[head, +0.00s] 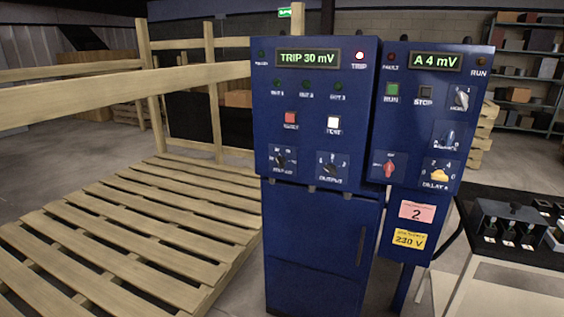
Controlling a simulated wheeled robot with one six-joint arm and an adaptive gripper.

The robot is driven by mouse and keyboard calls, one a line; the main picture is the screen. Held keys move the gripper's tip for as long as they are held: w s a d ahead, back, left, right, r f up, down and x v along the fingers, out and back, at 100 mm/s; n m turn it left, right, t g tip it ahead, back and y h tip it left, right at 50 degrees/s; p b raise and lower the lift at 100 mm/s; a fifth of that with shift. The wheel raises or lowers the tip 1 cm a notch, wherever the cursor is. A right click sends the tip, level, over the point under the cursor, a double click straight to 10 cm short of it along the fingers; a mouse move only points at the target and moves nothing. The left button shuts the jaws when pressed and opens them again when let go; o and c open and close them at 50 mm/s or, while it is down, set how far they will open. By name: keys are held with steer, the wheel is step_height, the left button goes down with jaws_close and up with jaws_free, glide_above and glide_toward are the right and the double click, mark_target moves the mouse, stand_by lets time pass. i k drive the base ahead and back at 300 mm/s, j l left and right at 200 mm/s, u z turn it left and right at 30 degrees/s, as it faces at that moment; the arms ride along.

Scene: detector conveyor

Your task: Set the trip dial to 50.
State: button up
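A blue control cabinet (318,105) stands in the middle of the head view. Its green display (308,57) reads "TRIP 30 mV". A black dial (283,160) with a numbered scale sits at the cabinet's lower left; its label and pointer are too small to read surely. A second black dial (331,168), apparently labelled OUTPUT, sits to its right. A lamp (360,56) marked TRIP looks bright at the upper right of this cabinet. My gripper is not in view.
A second blue panel (427,125) on the right shows "A 4 mV" and carries a red switch (388,168) and a yellow knob (439,176). Wooden pallets (110,245) and rails (120,92) fill the left. A table (500,275) with a black box stands at right.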

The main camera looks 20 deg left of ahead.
mark_target(281, 160)
steer(key=i+j+u, duration=0.1)
steer(key=u, duration=0.3)
steer(key=i+u, duration=0.35)
steer(key=u, duration=1)
